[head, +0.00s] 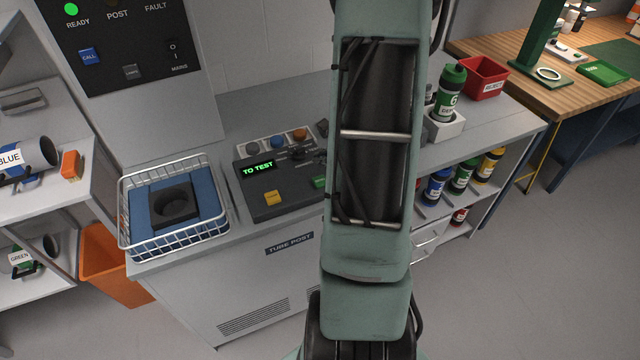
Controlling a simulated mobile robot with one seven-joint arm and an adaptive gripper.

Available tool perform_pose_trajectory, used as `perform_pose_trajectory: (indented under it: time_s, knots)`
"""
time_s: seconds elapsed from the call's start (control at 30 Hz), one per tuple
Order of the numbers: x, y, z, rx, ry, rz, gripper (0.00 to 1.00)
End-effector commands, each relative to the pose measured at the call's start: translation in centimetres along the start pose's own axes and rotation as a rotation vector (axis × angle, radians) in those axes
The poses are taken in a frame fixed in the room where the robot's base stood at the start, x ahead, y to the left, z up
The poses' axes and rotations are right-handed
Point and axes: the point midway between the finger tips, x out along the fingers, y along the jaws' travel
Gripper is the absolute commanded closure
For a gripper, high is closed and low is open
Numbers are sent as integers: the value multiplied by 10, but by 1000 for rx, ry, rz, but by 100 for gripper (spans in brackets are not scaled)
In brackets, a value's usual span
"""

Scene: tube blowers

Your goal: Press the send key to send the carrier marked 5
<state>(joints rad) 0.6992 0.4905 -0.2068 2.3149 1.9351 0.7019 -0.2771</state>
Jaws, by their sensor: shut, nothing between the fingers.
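The tube post control panel (252,178) has a lit display (258,168) reading "TO TEST". A yellow key (272,197) and a green key (319,182) are on its front part; I cannot read which is send.
Grey, blue and orange round parts (276,141) line the panel's back. A wire basket (178,240) surrounds a blue pad with a dark port (174,206). A red bin (484,78) stands behind the carrier. The upright cabinet's READY lamp (71,9) glows green.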

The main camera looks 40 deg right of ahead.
Motion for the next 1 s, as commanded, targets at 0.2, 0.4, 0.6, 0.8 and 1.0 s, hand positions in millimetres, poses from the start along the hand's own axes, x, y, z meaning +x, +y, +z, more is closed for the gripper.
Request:
perform_pose_trajectory:
  time_s: [0.2, 0.4, 0.6, 0.8, 1.0]
  knots:
    - [26, 19, -19, -1, 0, 0, 100]
    - [36, 26, -26, -2, 0, 0, 100]
    - [37, 27, -27, -1, 0, 1, 100]
    - [37, 27, -27, -1, 0, 1, 100]
    - [37, 27, -27, -1, 0, 1, 100]
